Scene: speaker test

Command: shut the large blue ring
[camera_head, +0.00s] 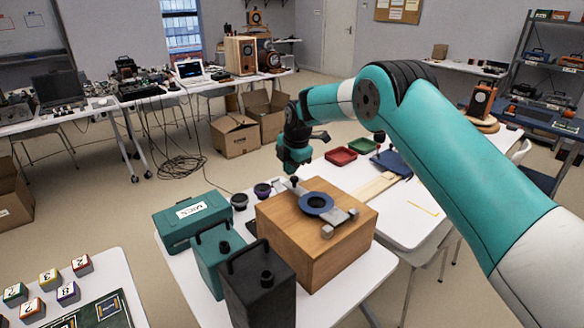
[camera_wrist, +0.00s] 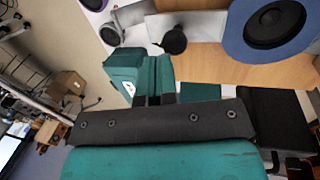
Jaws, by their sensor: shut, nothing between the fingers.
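The large blue ring (camera_head: 318,212) lies flat on top of a wooden box (camera_head: 310,248), around a dark round centre. It also shows in the upper right of the wrist view (camera_wrist: 238,50), partly cut off by the frame edge. Silver plates (camera_head: 340,219) with small knobs lie on the box beside the ring; a plate and a dark knob (camera_wrist: 172,41) show left of it in the wrist view. My gripper (camera_head: 293,166) is shut and empty, above and behind the box's far left edge, apart from the ring. Its fingertips are hard to make out.
A teal labelled case (camera_head: 190,222), a teal box (camera_head: 213,262) and a black box (camera_head: 258,292) stand close left of and in front of the wooden box. Red (camera_head: 341,156) and green trays lie behind. Small dark cups (camera_head: 240,201) stand near the case.

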